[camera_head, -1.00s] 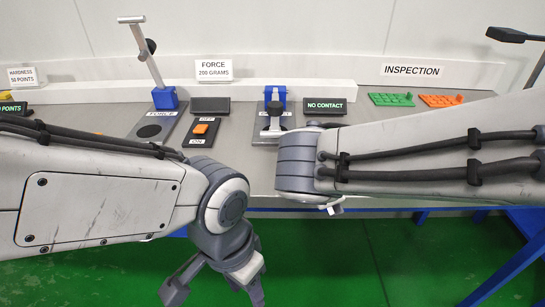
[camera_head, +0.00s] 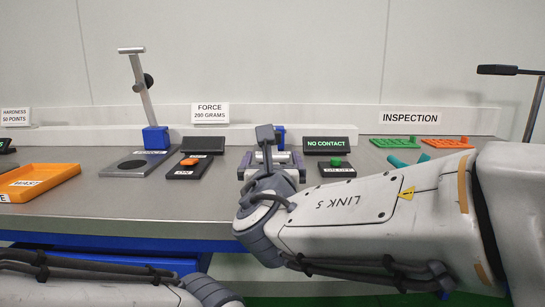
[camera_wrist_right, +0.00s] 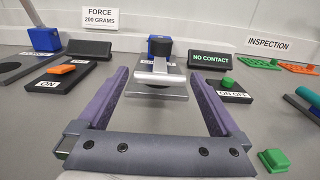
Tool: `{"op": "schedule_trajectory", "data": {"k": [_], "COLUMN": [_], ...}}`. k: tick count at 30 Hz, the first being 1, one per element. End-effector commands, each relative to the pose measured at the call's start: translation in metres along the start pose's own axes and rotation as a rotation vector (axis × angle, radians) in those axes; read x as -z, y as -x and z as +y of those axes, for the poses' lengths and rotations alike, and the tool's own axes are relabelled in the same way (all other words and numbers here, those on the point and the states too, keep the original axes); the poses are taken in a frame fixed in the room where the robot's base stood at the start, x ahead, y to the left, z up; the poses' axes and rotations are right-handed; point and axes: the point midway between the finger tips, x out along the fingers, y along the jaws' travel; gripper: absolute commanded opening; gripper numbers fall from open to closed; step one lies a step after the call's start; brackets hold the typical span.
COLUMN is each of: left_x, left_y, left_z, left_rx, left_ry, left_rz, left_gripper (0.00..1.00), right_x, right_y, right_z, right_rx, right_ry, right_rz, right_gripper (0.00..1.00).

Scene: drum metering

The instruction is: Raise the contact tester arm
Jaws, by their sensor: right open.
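The contact tester stands in the middle of the table. Its blue block (camera_head: 280,136) is at the back, partly hidden in the head view. Its arm, with a dark knob (camera_head: 265,134) and a silver crossbar (camera_wrist_right: 155,80), lies lowered over the grey base plate in the right wrist view. My right gripper (camera_head: 271,160) is open, its purple fingers either side of the arm's front end, with nothing clearly gripped. In the wrist view the right gripper (camera_wrist_right: 161,74) frames the crossbar. My left gripper is out of sight.
The NO CONTACT display (camera_head: 330,145) and a switch with a green button (camera_head: 336,161) stand right of the tester. An orange switch (camera_head: 189,162) and the force tester with raised arm (camera_head: 142,90) are left. An orange tray (camera_head: 40,180) lies far left.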

Motion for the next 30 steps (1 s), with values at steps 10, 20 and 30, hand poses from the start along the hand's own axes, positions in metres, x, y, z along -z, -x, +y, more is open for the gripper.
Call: {"op": "schedule_trajectory", "data": {"k": [10,20,30], "left_x": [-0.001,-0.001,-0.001], "left_y": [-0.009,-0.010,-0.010], "left_z": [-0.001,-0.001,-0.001], "left_rx": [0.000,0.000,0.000], "left_ry": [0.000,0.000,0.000], "left_rz": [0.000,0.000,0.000], "left_gripper": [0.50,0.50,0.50], "right_x": [0.002,0.001,0.001], "right_y": [-0.055,-0.062,-0.062], "right_z": [-0.001,-0.001,-0.001], "right_rx": [0.002,0.000,0.000], "right_ry": [-0.001,-0.002,-0.003], "right_rz": [0.001,0.001,0.001], "right_gripper": [1.00,1.00,0.00]}}
